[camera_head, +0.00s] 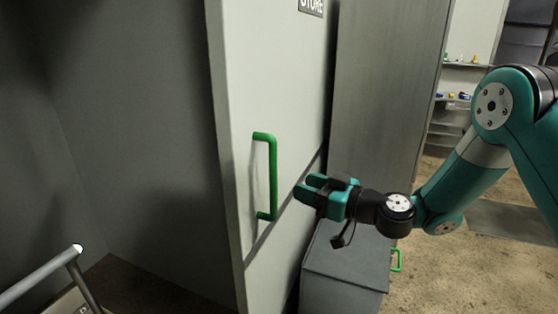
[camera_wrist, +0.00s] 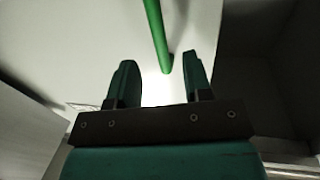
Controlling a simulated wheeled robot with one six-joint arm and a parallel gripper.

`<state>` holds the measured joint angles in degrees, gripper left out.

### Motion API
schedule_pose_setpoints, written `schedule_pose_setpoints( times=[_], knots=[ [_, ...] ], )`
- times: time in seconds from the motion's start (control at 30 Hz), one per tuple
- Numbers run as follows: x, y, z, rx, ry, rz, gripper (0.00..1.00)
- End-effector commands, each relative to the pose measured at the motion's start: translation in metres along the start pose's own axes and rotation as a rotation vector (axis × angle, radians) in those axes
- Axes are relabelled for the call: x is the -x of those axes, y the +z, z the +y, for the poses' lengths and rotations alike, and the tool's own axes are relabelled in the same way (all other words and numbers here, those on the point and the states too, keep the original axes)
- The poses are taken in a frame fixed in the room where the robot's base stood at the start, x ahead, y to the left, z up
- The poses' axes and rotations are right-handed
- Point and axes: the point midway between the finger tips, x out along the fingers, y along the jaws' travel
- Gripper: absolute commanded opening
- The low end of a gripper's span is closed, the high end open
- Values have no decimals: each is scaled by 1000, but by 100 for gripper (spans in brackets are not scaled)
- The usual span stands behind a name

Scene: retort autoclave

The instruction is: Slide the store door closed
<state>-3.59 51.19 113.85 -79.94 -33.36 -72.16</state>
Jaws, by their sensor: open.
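The store door (camera_head: 285,90) is a pale sliding panel with a dark sign reading STORE at its top. A dark opening lies to its left. Its green bar handle (camera_head: 272,177) stands upright near the door's left edge. My gripper (camera_head: 304,186) is open and empty, just right of the handle and apart from it, with its fingers pointing left. In the wrist view the handle (camera_wrist: 157,35) shows ahead of the two fingers, its near end seen between them. The pale door face (camera_wrist: 100,35) lies behind it.
A grey box or cabinet (camera_head: 343,262) with a small green handle (camera_head: 397,260) stands below my gripper. A tall grey panel (camera_head: 385,100) rises behind the arm. Shelves (camera_head: 455,110) stand at the back right. A metal rail (camera_head: 40,277) is at the lower left. Floor is clear at right.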

Motion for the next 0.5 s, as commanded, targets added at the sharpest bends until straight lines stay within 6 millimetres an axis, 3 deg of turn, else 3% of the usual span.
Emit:
schedule_pose_setpoints(
  times=[0.2,0.5],
  knots=[
    [-50,-4,0,2,-3,0,46],
    [-89,0,1,0,0,-1,46]
  ],
)
